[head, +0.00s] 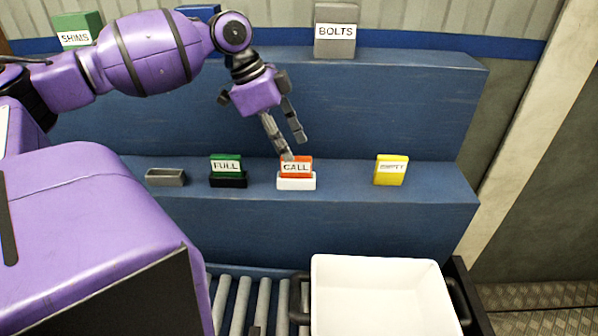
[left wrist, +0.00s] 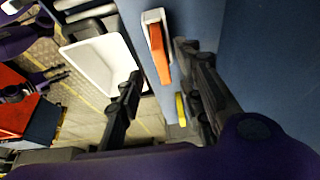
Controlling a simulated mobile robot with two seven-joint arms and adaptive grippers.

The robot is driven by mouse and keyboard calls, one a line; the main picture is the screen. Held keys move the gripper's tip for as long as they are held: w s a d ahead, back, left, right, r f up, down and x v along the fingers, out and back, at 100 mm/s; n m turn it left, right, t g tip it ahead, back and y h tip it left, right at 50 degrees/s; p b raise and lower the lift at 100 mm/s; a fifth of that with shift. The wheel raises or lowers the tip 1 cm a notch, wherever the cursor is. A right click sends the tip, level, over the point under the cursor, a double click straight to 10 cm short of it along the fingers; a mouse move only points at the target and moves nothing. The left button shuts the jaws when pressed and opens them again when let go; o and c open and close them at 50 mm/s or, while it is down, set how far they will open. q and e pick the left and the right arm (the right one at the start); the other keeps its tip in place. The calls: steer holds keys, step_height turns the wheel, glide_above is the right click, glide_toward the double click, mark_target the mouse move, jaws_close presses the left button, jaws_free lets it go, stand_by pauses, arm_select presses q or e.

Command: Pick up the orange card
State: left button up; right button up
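The orange card (head: 296,164), marked CALL, stands upright in a white holder (head: 296,184) on the lower blue shelf. My left gripper (head: 294,148) reaches down to the card from above and behind in the head view, with its fingers open. In the left wrist view the orange card (left wrist: 160,54) and its white holder (left wrist: 152,17) lie beyond and between the two open fingers (left wrist: 165,90). Nothing is gripped. I cannot tell whether a finger touches the card.
A green FULL card (head: 227,165) in a black holder and an empty grey holder (head: 166,177) stand left of it. A yellow card (head: 390,170) stands to the right. A white bin (head: 380,268) sits on the rollers in front. BOLTS (head: 335,32) and SHIMS (head: 75,32) boxes stand above.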

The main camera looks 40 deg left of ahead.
mark_target(296, 157)
arm_select(q)
steer(key=b+x, duration=0.1)
steer(key=x, duration=0.4)
steer(key=shift+w+f+b, duration=0.2)
steer(key=shift+f+b, duration=0.1)
steer(key=shift+r, duration=0.1)
jaws_close()
